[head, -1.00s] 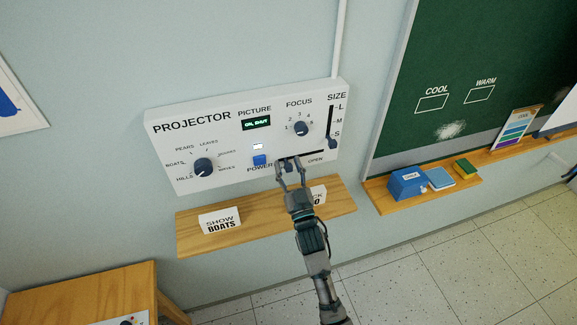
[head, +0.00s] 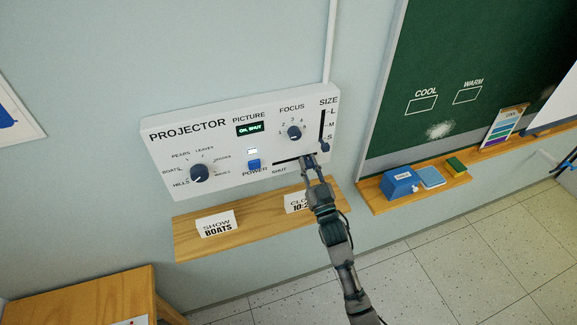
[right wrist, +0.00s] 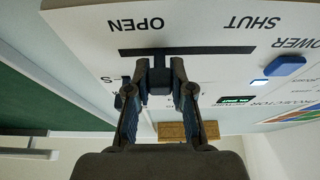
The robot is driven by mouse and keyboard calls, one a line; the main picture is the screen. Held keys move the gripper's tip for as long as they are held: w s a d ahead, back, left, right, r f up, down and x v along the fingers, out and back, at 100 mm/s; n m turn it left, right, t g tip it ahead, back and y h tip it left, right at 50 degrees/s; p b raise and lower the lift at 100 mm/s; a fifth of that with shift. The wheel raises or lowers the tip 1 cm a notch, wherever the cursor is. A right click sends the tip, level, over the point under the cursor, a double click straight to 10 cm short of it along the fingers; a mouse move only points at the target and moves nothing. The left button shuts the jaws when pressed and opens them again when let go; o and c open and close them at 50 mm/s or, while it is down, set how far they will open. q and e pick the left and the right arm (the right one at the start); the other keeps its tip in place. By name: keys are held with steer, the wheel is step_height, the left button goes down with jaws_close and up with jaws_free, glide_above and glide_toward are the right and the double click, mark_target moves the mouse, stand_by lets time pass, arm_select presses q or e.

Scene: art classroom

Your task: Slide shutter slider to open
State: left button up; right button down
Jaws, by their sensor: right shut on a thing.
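The white projector panel (head: 225,180) is on the wall, with a dark horizontal shutter slot (head: 285,161) low on its right side. In the right wrist view, which is upside down, the slot (right wrist: 215,49) runs between the words OPEN and SHUT. The dark shutter slider (right wrist: 160,78) is between my right fingertips, nearer the OPEN end, with some slot left beyond it. My right gripper (head: 310,164) is shut on the slider and hides the OPEN label in the head view; it also shows in the right wrist view (right wrist: 160,88). My left gripper is not in view.
Above the slot are a focus knob (head: 294,132), a size slider (head: 325,147) and a small display (head: 250,129) that seems to read ON, SHUT. A blue power button (head: 253,164) is left of the slot. A wooden shelf (head: 265,217) with cards sits below.

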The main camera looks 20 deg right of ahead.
steer(key=d, duration=0.2)
steer(key=shift+d, duration=0.3)
steer(key=shift+a, duration=0.25)
steer(key=c, duration=1.4)
jaws_free()
steer(key=o, duration=0.4)
steer(key=shift+d, duration=0.45)
steer(key=shift+f, duration=0.15)
glide_toward(314, 151)
steer(key=shift+v, duration=2.95)
steer(key=shift+a, duration=0.1)
